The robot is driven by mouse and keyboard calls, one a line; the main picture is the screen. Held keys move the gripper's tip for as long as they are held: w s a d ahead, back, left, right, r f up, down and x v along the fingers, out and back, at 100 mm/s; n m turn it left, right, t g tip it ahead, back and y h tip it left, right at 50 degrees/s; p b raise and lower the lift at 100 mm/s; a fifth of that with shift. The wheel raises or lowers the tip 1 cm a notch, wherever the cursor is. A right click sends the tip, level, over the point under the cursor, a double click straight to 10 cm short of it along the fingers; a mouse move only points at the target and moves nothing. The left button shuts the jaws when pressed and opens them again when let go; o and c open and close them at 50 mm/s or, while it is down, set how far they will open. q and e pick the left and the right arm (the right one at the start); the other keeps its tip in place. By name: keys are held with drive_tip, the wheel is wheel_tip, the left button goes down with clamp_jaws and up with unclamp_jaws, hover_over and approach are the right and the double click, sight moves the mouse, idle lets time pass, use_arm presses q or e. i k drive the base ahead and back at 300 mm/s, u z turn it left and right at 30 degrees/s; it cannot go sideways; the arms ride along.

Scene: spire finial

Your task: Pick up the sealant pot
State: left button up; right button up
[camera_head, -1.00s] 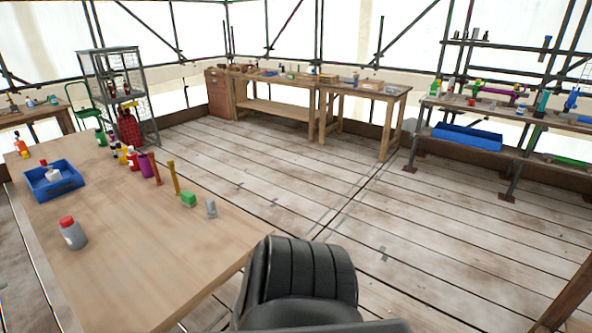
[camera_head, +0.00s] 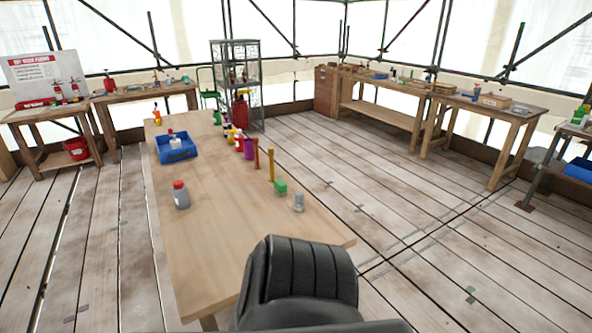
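I cannot tell for sure which item is the sealant pot. On the near wooden table (camera_head: 215,255) stands a grey bottle with a red cap (camera_head: 181,196), upright and apart from the other items. A blue tray (camera_head: 178,156) behind it holds a small white container with a dark red top (camera_head: 173,141). Along the table's right side stand a purple cylinder (camera_head: 249,149), an orange-brown stick (camera_head: 271,165), a green block (camera_head: 281,187) and a small grey item (camera_head: 299,202). Neither of my grippers is in view.
Several small colored bottles (camera_head: 230,135) line the table's far right side. A wire-mesh cabinet (camera_head: 238,85) stands behind. Workbenches (camera_head: 385,100) line the back, and another table (camera_head: 145,99) holds tools at left. Plank floor is clear on both sides.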

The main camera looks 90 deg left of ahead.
sight(181, 197)
drive_tip(key=u, duration=3.05)
drive_tip(key=i, duration=0.35)
drive_tip(key=z, duration=0.05)
